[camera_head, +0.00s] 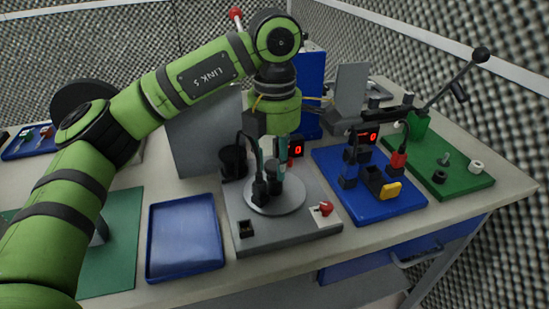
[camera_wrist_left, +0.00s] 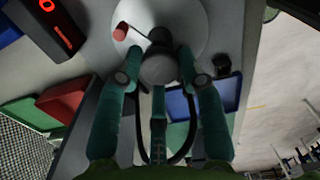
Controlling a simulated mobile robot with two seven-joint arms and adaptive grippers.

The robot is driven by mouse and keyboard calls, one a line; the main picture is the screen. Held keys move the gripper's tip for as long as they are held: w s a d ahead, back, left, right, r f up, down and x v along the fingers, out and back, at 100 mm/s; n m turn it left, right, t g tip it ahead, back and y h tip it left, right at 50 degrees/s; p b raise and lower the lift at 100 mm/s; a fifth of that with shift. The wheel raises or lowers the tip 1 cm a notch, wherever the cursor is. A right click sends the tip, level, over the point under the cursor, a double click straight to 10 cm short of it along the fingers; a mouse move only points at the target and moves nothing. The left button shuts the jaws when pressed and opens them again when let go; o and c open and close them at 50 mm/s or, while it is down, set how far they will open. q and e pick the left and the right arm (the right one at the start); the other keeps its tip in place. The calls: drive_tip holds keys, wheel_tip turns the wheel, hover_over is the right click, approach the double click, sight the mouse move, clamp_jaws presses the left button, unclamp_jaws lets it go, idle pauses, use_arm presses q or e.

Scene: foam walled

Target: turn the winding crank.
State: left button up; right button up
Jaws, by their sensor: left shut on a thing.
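The winding crank shows in the wrist view as a grey round hub (camera_wrist_left: 158,69) with a thin arm and a red knob (camera_wrist_left: 120,33), above a pale disc (camera_wrist_left: 190,22). In the head view the disc (camera_head: 292,198) lies on a grey base plate (camera_head: 270,237), and the crank is mostly hidden behind my fingers. My left gripper (camera_head: 266,187) points down over the disc. It is shut on the crank's hub, with its fingers around the hub in the wrist view (camera_wrist_left: 160,78). My right gripper is not in view.
A display reading 0 (camera_head: 297,147) stands behind the disc. A red-knobbed switch (camera_head: 324,209) is at the plate's front right. An empty blue tray (camera_head: 184,240) lies left. A blue connector board (camera_head: 380,205) and a green board with a lever (camera_head: 455,170) stand right.

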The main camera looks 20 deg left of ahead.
use_arm(q)
drive_tip(key=shift+f+n, duration=0.1)
drive_tip(key=shift+n, duration=1.3)
drive_tip(key=shift+n+b, duration=0.35)
drive_tip(key=shift+n, duration=2.95)
drive_tip(key=shift+n+b, duration=0.4)
drive_tip(key=shift+n, duration=2.8)
drive_tip(key=shift+n+b, duration=0.3)
drive_tip(key=shift+n, duration=1.3)
drive_tip(key=shift+n+b, duration=0.35)
drive_tip(key=shift+n, duration=0.85)
drive_tip(key=shift+n+b, duration=0.35)
drive_tip(key=shift+n, duration=1.35)
drive_tip(key=shift+n+b, duration=0.3)
drive_tip(key=shift+n, duration=1.5)
drive_tip(key=shift+n+b, duration=0.3)
drive_tip(key=shift+n, duration=0.3)
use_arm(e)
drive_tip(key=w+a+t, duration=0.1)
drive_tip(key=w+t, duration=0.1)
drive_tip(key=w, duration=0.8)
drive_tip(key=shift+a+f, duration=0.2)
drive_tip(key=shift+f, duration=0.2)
